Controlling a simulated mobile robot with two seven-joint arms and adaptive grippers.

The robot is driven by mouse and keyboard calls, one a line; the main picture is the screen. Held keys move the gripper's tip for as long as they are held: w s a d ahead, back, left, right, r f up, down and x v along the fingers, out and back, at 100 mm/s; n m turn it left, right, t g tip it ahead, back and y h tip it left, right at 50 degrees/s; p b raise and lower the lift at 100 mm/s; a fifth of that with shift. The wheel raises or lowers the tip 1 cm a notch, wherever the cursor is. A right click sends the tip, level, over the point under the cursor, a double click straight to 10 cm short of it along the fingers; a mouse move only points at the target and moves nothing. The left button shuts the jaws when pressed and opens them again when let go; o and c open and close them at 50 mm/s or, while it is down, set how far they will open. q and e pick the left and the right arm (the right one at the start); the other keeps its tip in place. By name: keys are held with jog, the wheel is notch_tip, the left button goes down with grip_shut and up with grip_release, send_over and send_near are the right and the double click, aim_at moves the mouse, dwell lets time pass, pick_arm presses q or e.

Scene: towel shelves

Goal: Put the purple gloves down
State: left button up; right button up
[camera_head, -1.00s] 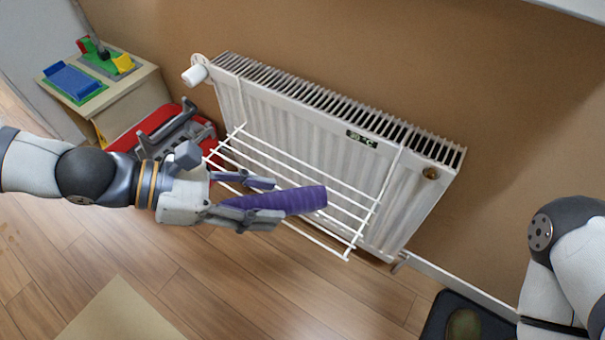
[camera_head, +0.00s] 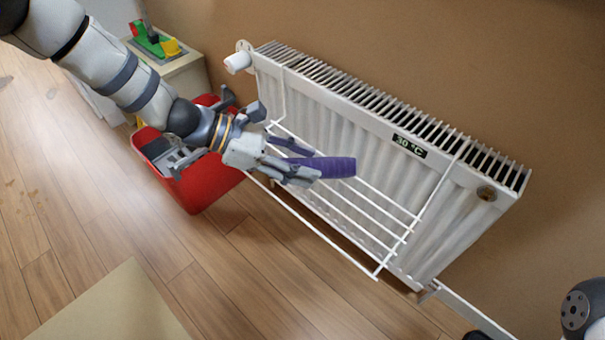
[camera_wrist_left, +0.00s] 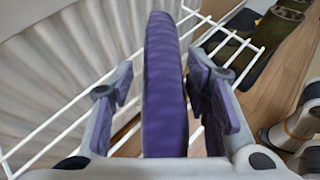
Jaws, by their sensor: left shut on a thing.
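The purple gloves (camera_head: 335,167) show as one long, ribbed purple roll. My left gripper (camera_head: 312,164) is shut on them, and their free end points right toward the radiator. In the head view they overlap the white wire rack (camera_head: 322,238); I cannot tell whether they touch its bars. In the left wrist view the gloves (camera_wrist_left: 165,85) stand between the two purple-padded fingers, with the rack's wires behind them.
The rack hangs on the front of a white radiator (camera_head: 345,135) with a display reading about 30 °C. A red bin (camera_head: 205,185) with grey items stands left of it, under my left arm. A small table with toy blocks (camera_head: 158,42) is behind. The wooden floor in front is mostly clear.

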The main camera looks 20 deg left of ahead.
pick_arm(q)
jog(key=f, duration=0.2)
jog(key=f+b, duration=0.1)
jog(key=shift+w+f, duration=0.2)
jog(key=shift+f, duration=0.2)
jog(key=shift+r, duration=0.2)
jog(key=shift+f, duration=0.15)
jog(key=o, duration=1.2)
jog(key=shift+a, duration=0.1)
